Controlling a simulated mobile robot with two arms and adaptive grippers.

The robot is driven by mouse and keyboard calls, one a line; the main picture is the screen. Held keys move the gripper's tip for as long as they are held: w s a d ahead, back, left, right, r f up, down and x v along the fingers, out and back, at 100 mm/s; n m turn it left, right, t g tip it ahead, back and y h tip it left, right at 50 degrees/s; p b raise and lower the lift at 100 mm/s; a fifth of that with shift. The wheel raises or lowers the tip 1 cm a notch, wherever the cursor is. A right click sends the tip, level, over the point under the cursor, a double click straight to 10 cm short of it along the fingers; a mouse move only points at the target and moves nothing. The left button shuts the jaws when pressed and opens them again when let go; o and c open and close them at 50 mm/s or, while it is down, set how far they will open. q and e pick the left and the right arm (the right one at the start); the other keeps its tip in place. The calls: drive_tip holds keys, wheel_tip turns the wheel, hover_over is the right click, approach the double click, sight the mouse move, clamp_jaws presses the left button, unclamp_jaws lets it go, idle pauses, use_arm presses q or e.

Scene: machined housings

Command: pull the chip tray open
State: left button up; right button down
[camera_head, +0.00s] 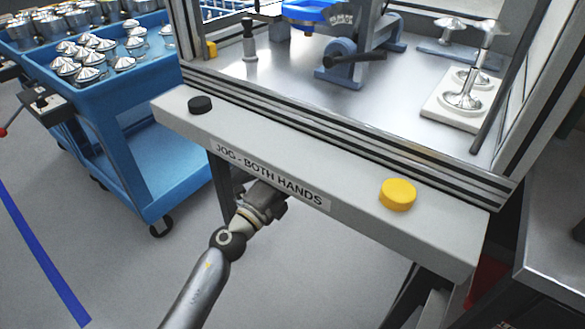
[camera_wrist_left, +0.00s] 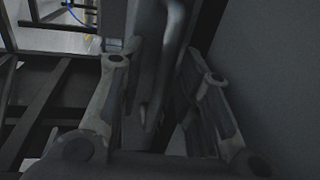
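In the left wrist view, a long grey bar handle (camera_wrist_left: 170,55) stands between the two fingers of my left gripper (camera_wrist_left: 158,68). The fingers are spread, one on each side of the bar. I cannot tell whether either touches it. The bar looks like the chip tray's handle, but the tray itself cannot be made out clearly. In the head view my left gripper (camera_head: 266,198) reaches under the front panel, and its fingertips are hidden. My right gripper is in neither view.
The panel (camera_head: 350,200) marked "JOG - BOTH HANDS" overhangs my left gripper, with a black button (camera_head: 200,105) and a yellow button (camera_head: 398,195). A blue cart (camera_head: 165,180) with metal parts stands at left. The floor (camera_head: 110,265) before the machine is clear.

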use_arm(q)
clamp_jaws()
use_arm(e)
drive_tip(key=shift+s, duration=0.15)
drive_tip(key=shift+f, duration=0.1)
